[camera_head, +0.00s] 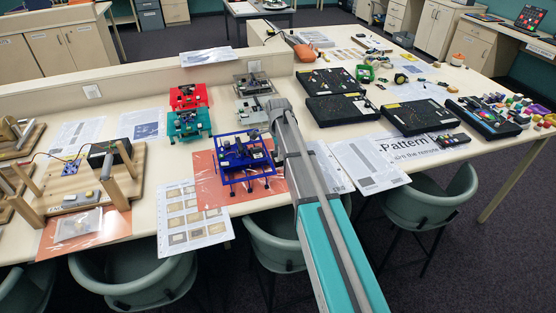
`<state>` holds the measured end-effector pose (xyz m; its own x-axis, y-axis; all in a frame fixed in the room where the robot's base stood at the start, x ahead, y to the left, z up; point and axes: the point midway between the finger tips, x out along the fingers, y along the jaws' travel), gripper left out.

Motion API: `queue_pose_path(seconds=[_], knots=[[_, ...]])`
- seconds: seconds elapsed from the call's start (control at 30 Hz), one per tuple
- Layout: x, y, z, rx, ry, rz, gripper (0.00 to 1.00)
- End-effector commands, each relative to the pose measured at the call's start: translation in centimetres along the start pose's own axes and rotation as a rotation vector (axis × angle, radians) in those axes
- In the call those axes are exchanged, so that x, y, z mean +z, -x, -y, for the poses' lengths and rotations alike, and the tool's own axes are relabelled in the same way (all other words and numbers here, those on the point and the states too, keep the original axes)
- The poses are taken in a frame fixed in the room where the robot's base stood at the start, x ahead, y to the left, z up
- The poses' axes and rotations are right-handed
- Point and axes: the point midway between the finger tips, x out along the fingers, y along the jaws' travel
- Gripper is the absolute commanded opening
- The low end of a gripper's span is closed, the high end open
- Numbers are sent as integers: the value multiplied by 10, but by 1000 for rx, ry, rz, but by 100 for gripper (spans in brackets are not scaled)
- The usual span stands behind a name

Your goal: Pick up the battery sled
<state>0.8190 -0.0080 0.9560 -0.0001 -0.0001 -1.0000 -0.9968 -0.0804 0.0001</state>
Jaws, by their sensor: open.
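I cannot tell for sure which item is the battery sled. Several small open-frame devices with parts on top stand on the long table: a blue one (246,158) on an orange sheet, a teal one (189,124), a red one (188,95) and grey ones (252,85) behind. My arm reaches in from the bottom over the table's front edge, and its far visible end is just right of the blue and grey devices. I cannot make out my gripper or its fingers, and no device is seen held.
Black boards (342,109) and scattered small parts fill the table right of my arm. A wooden stand (88,180) is at the left. A low partition (130,88) runs behind the devices. Green chairs (140,280) line the front edge.

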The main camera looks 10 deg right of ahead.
Motion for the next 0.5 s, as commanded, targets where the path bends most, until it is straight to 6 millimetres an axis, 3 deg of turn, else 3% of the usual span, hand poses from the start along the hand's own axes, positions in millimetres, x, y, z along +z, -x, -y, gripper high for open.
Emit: queue_pose_path(seconds=[0.4, 0.5], knots=[[0, 0, 0, 0, 0, 0, 57], [0, 0, 0, 0, 0, 0, 40]])
